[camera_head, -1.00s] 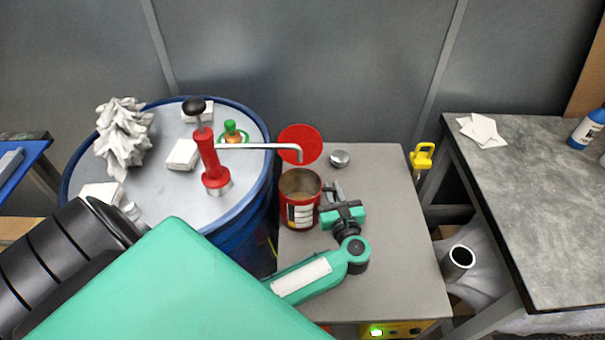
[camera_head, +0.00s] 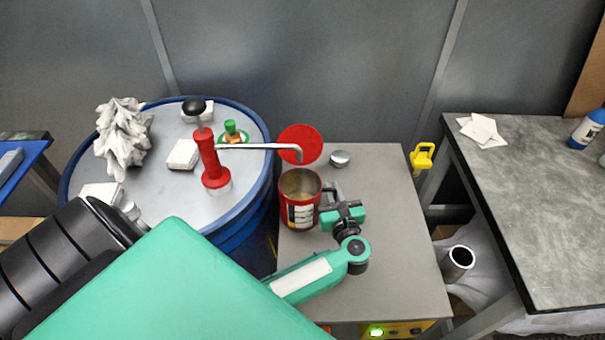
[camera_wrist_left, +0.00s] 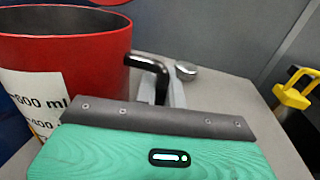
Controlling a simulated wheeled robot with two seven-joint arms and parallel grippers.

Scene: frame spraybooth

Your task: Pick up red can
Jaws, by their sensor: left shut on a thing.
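The red can (camera_head: 288,212) is open-topped with a white label and stands upright at the left side of the grey cabinet top. In the left wrist view the can (camera_wrist_left: 100,75) fills the upper left, its label showing volume marks. My left gripper (camera_head: 331,196) is at the can's right side, shut on it near a dark, handle-like part (camera_wrist_left: 152,68). The exact contact is partly hidden by the green gripper body. The can's base appears to rest on the surface. My right gripper is not in view.
A red disc lid (camera_head: 300,138) lies behind the can. A metal spout from a red hand pump (camera_head: 208,160) reaches over toward the can. The pump stands on a blue drum (camera_head: 262,195). A small silver cap (camera_head: 340,158) lies behind. The cabinet's right side (camera_head: 400,230) is clear.

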